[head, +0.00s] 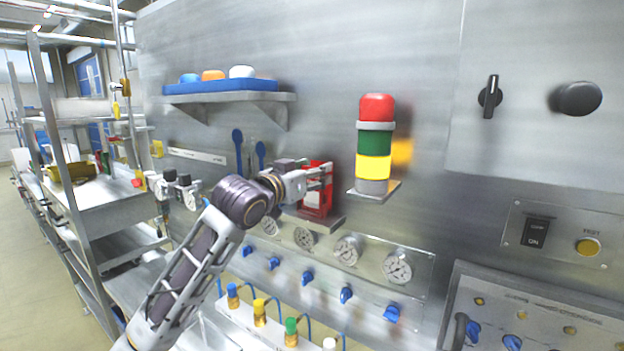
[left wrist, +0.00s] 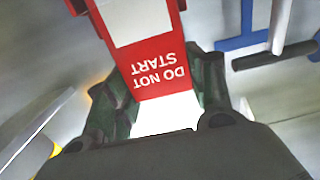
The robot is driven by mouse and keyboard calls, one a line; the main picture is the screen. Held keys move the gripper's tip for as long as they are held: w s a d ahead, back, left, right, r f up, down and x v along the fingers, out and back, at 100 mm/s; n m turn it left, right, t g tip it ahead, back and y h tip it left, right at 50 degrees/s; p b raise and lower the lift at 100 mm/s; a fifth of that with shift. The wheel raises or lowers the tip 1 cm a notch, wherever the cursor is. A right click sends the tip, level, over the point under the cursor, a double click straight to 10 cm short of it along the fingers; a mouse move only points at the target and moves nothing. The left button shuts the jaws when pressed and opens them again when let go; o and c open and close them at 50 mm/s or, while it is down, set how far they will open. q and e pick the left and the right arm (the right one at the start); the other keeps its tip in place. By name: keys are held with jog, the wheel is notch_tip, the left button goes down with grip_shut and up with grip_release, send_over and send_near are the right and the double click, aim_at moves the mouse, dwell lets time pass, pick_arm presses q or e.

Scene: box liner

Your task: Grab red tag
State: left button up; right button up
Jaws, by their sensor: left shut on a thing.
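The red tag (head: 316,203) is at the middle of the head view, just above a small metal shelf on the steel wall panel. In the left wrist view the red tag (left wrist: 152,68) shows the upside-down words "DO NOT START" and a pale panel. My left gripper (head: 322,173) reaches it from the left. In the left wrist view my left gripper's (left wrist: 160,92) green-grey fingers stand on both sides of the tag, shut on it. I cannot tell whether the tag's lower end touches the shelf. My right gripper is not in view.
The small shelf (head: 318,222) is below the tag. A red, green and yellow stack light (head: 375,140) stands to the right on a bracket. A shelf with a blue tray (head: 220,89) is above left. Gauges (head: 347,249) and blue valves (head: 307,278) are below.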

pick_arm(q)
jog(key=shift+r+b, duration=0.55)
jog(key=shift+r, duration=4.4)
